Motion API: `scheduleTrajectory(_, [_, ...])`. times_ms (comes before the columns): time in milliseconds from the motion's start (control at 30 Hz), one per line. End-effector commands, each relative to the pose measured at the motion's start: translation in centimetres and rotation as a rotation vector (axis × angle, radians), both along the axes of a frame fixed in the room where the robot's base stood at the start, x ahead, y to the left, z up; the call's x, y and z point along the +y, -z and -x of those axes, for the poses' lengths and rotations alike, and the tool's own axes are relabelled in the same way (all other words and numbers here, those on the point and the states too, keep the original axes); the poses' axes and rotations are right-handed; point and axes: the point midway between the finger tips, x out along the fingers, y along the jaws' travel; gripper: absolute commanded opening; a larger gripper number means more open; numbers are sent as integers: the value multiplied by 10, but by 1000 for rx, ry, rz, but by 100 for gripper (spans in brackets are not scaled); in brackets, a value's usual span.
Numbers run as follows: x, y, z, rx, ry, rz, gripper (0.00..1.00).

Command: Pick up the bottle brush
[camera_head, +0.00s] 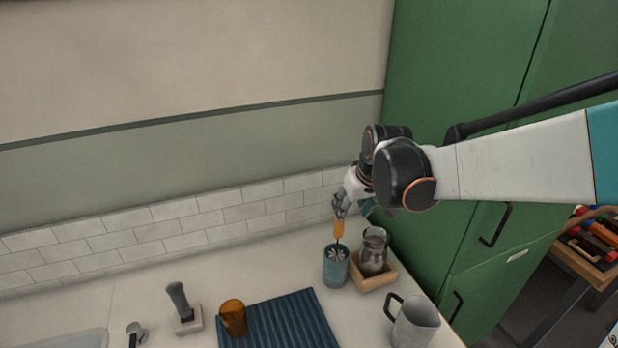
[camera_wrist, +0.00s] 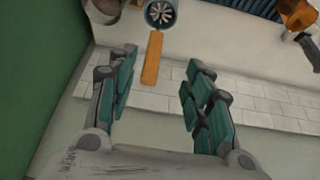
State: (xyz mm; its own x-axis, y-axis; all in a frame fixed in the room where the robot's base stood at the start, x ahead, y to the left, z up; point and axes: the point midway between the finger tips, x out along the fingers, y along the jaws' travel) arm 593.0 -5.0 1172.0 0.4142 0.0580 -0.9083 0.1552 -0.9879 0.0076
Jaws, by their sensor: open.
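The bottle brush has an orange handle (camera_head: 339,229) that stands up out of a teal cup (camera_head: 335,268), with pale bristles (camera_head: 337,254) at the cup's mouth. In the wrist view the orange handle (camera_wrist: 152,58) lies between and beyond my two teal finger pads, pointing toward the palm. The bristle head shows in the cup (camera_wrist: 160,14) at the top edge. My gripper (camera_head: 340,205) is just above the handle's top end in the head view. It is open, and the fingers (camera_wrist: 157,88) stand apart on either side of the handle, with clear gaps.
A glass jar (camera_head: 373,252) in a wooden tray (camera_head: 372,281) stands close right of the cup. The tiled wall (camera_head: 190,232) and green cabinet (camera_head: 450,75) bound the counter.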

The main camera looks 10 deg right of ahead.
Motion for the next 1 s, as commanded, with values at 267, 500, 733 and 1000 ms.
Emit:
scheduleTrajectory(267, [-3,1,-43,34,-34,0,47])
scheduleTrajectory(500, [-2,19,-55,40,-42,-1,47])
scheduleTrajectory(733, [1,59,-70,40,-41,0,47])
scheduleTrajectory(1000, [3,84,-81,40,-40,0,47])
